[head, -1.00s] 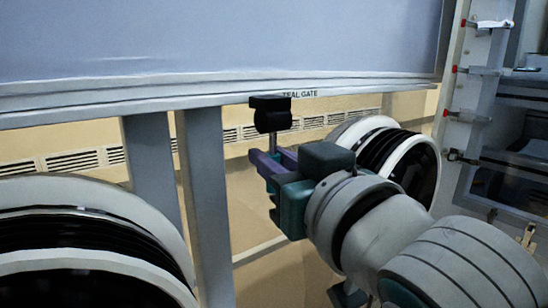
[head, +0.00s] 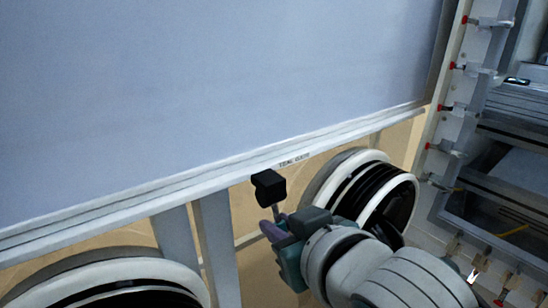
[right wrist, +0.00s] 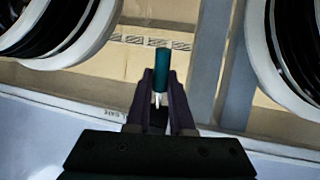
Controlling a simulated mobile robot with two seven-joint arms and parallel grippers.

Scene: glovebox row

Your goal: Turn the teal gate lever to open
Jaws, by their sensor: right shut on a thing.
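The teal gate lever (right wrist: 161,67) shows in the right wrist view as a teal grip between my gripper's two dark fingers. In the head view its black mount (head: 269,187) hangs below the window frame, beside a small label strip, with a short thin rod running down toward my gripper. My right gripper (head: 277,229) is just below the mount and shut on the lever; its fingertips also show in the right wrist view (right wrist: 160,84). In the head view my gripper hides the lever's grip. My left gripper is not in view.
A round glove port (head: 372,165) stands close to the right of my gripper, and another (head: 110,278) is at lower left. Grey posts (head: 215,245) rise left of the lever. A large pale window panel (head: 200,90) is above. Red-tipped fittings (head: 446,108) line the right side.

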